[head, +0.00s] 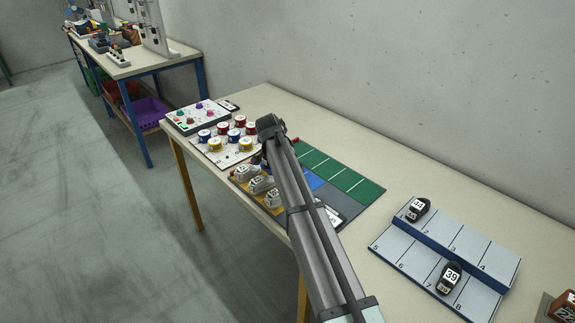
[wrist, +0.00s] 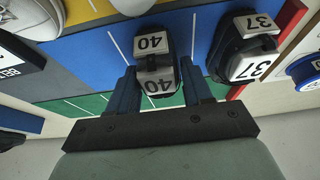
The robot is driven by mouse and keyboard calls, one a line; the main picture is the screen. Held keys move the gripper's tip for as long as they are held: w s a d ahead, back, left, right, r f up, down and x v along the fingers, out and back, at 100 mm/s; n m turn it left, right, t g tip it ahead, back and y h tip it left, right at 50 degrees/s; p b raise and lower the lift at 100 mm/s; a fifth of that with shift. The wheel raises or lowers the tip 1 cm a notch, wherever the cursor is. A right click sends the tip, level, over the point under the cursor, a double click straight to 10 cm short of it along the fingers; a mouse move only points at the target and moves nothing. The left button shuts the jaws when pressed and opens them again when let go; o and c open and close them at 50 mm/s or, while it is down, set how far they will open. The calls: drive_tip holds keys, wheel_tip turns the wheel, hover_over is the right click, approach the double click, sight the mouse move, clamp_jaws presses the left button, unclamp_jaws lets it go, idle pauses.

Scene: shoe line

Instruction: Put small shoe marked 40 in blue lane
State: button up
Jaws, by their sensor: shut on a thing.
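The dark shoe marked 40 (wrist: 155,45) is between the fingers of my gripper (wrist: 158,74) in the wrist view. My gripper is shut on it. The shoe is over the blue lane (wrist: 85,52); I cannot tell whether its sole touches the lane. A dark shoe marked 37 (wrist: 240,48) stands in the blue lane to its right, near the red edge. In the head view part of the blue lane (head: 314,181) shows beside my arm, which hides my gripper and the held shoe.
White shoes (head: 258,184) stand on the yellow lane beside the blue. The green lane (head: 345,180) looks empty where visible. A grey-blue rack (head: 400,245) at right holds shoes marked 44 (head: 417,210) and 39 (head: 449,277). Coloured spools (head: 238,121) stand beyond the mat.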

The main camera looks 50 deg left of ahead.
drive_tip(key=shift+f, duration=0.15)
drive_tip(key=o, duration=1)
drive_tip(key=shift+o, duration=0.2)
drive_tip(key=v, duration=1.2)
drive_tip(key=shift+r, duration=0.25)
drive_tip(key=shift+o, duration=0.3)
